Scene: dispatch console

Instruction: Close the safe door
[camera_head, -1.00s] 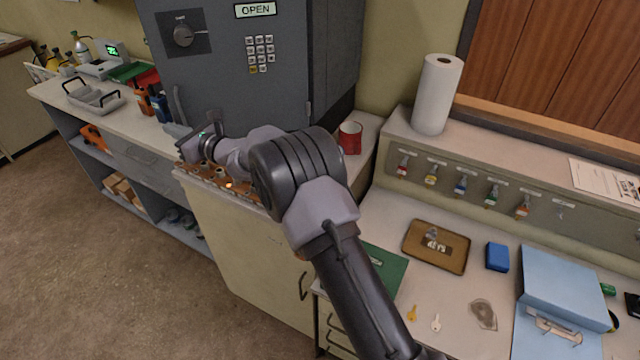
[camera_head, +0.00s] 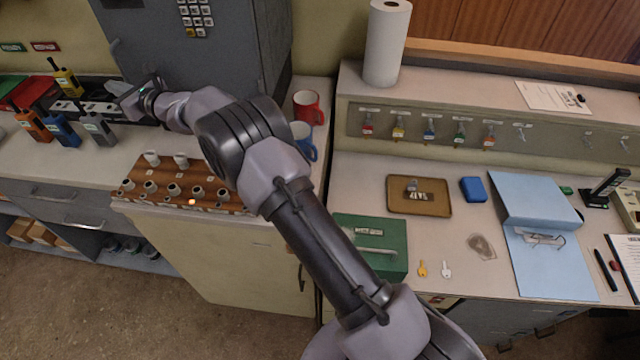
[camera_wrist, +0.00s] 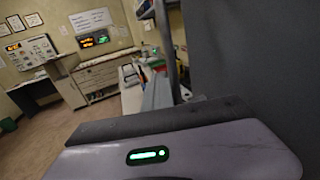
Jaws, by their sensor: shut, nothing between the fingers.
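The safe (camera_head: 273,45) is the dark grey cabinet at the top left of the head view, cut off by the frame's top. Its front door (camera_head: 150,45) carries a keypad and a vertical handle near its left edge. I cannot tell how wide a gap there is at the door's edge. My gripper (camera_head: 130,100) is shut and empty, low in front of the door near its left side; contact is unclear. In the wrist view, a dark grey surface, probably the door (camera_wrist: 250,60), fills the right side, and my gripper's housing covers the bottom.
A wooden rack (camera_head: 180,188) with several small cups lies below my forearm. Radios (camera_head: 62,130) stand left of my gripper. A red mug (camera_head: 307,107) and a blue mug (camera_head: 303,140) stand right of the safe. A green box (camera_head: 372,240) lies near my arm.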

